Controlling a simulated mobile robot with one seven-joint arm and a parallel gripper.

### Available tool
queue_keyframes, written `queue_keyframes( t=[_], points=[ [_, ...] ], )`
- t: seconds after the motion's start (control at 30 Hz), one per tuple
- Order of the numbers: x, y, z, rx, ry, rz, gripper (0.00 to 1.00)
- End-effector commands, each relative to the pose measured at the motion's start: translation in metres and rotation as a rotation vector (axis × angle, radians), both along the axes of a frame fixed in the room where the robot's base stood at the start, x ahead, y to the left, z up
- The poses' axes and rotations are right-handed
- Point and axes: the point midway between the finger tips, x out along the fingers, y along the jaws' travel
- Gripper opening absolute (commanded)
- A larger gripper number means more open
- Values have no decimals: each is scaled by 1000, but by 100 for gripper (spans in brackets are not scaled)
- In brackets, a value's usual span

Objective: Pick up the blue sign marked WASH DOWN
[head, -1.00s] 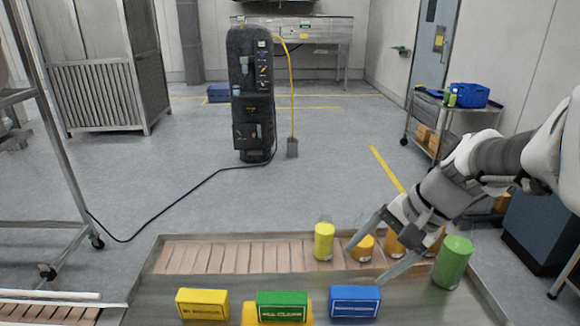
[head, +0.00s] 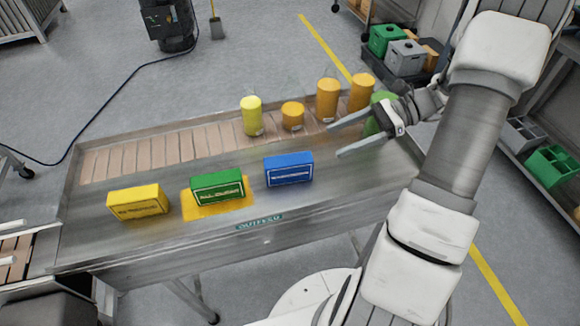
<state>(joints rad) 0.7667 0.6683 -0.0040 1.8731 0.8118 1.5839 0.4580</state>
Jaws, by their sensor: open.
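The blue sign (head: 289,169) is a small block with a white-outlined label, standing on the metal table (head: 240,238) labelled OUTFEED; its lettering is too small to read. It is the rightmost of three signs in a row. My gripper (head: 335,140) is open and empty, to the upper right of the blue sign and apart from it. Its fingers point left, one above the other in the picture. My arm comes in from the right.
A green sign (head: 217,187) marked ALL CLEAR stands on a yellow patch, left of the blue one. A yellow sign (head: 138,203) stands farther left. Behind are a yellow cylinder (head: 251,116), several orange cylinders (head: 327,100) and a green cylinder (head: 380,110) partly hidden by my gripper.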

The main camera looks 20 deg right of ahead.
Motion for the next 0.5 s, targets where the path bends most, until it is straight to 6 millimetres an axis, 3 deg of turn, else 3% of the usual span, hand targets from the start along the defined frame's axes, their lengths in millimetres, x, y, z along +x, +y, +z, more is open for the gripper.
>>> queue_keyframes(
  t=[0.3,0.5],
  points=[
    [5,66,-28,-1,1,5,80],
    [8,92,-38,-2,0,3,80]
  ],
)
